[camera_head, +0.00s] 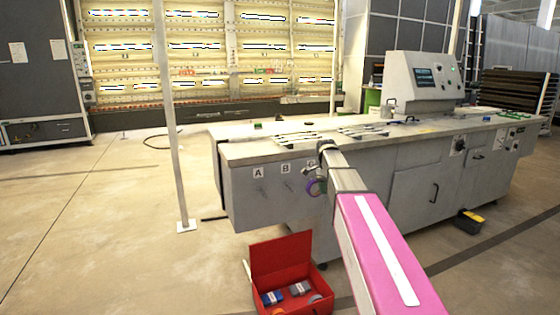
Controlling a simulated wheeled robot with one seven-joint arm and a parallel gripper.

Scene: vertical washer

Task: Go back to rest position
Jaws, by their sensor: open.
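My arm reaches from the bottom of the view toward the near end of the long grey machine bench (240,206). My gripper (316,172) is at the far end of the arm, in front of the bench's end panel near the label C. It is small and dark here, and my arm covers part of the area around it. The gripper is open.
An open red box (282,258) with blue items stands on the floor left of my arm. A white post (172,110) stands left of the bench. A black and yellow item (468,221) lies at right. The left floor is mostly clear.

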